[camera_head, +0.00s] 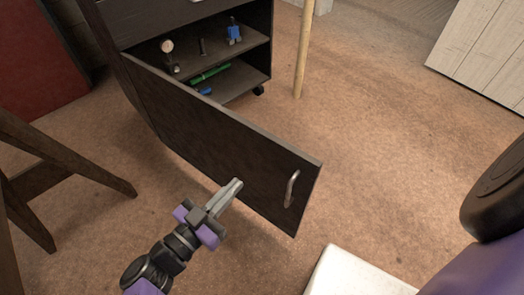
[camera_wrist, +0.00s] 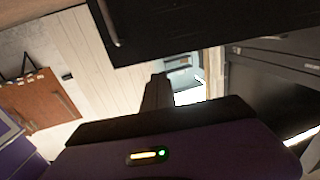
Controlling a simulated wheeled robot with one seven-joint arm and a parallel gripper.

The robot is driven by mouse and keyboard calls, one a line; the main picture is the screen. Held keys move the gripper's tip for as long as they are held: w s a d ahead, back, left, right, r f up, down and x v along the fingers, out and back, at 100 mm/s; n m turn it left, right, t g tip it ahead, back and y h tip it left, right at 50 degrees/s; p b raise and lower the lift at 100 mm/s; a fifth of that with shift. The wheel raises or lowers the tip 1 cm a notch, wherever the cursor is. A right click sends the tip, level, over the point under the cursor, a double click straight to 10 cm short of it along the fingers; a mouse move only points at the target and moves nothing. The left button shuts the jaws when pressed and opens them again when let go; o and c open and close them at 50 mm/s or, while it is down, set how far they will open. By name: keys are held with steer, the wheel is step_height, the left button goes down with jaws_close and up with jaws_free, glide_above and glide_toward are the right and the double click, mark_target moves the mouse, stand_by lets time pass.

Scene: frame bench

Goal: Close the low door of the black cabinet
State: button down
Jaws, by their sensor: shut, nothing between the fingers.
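The black cabinet (camera_head: 262,20) stands at the top of the head view with its low compartment exposed. Its low door (camera_head: 225,135) is swung wide open toward me, hinged at the cabinet's left side. A metal handle (camera_head: 291,188) sits near the door's free end, on the face turned toward me. My gripper (camera_head: 238,183) is shut and empty, in front of that face, to the left of the handle. I cannot tell whether the fingertips touch the door. In the wrist view a dark panel with a handle (camera_wrist: 200,25), likely the door, crosses the top.
Small items, including a blue one (camera_head: 234,33) and a green one (camera_head: 210,74), lie on the cabinet shelves. A wooden pole (camera_head: 302,50) stands right of the cabinet. Wooden legs (camera_head: 50,165) are at left, a white box (camera_head: 355,275) at bottom.

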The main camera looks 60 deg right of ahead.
mark_target(274, 143)
steer(key=d, duration=0.4)
steer(key=s+d, duration=0.1)
steer(key=d, duration=0.8)
steer(key=shift+s+d+b, duration=0.2)
steer(key=shift+d+b, duration=0.1)
steer(key=shift+d, duration=0.1)
steer(key=shift+d, duration=0.1)
